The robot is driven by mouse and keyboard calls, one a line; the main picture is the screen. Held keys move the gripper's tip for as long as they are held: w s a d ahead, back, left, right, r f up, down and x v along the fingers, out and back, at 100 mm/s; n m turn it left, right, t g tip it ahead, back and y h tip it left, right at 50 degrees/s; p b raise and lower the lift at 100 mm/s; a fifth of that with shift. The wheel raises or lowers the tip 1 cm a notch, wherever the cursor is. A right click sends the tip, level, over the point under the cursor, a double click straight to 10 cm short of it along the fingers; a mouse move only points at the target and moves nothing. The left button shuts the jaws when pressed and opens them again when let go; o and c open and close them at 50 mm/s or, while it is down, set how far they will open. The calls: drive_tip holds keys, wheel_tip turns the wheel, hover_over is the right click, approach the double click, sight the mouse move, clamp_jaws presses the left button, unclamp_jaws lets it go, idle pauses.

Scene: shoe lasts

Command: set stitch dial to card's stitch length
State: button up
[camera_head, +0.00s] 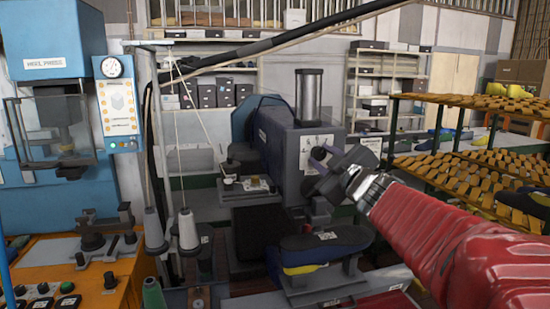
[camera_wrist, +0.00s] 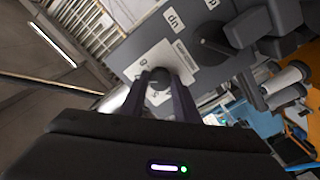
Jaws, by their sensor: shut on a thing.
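The stitching machine (camera_head: 285,150) is a dark grey-blue body with a metal cylinder on top. A white scale plate (camera_wrist: 181,58) is fixed to its face, with small figures around a dark round dial (camera_wrist: 158,80). My gripper (camera_head: 318,157) reaches in from the right in the head view. Its two purple fingers (camera_wrist: 161,88) are shut on the dial in the wrist view. The fingers cover part of the dial and plate, so I cannot read the setting. I cannot make out a stitch length on any card.
A second dark knob (camera_wrist: 212,46) is beside the scale plate. A dark shoe on a last (camera_head: 325,243) stands below my gripper. A rack of wooden lasts (camera_head: 470,155) is at the right. Thread cones (camera_head: 188,228) and the blue heel press (camera_head: 55,60) are at the left.

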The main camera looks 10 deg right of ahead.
drive_tip(key=n, duration=0.7)
drive_tip(key=shift+a+f, duration=0.15)
drive_tip(key=n, duration=0.4)
drive_tip(key=shift+n, duration=0.4)
drive_tip(key=shift+f+n, duration=0.15)
drive_tip(key=shift+n, duration=1.15)
drive_tip(key=o, duration=1)
drive_tip(key=shift+o, duration=0.2)
drive_tip(key=shift+r, duration=0.2)
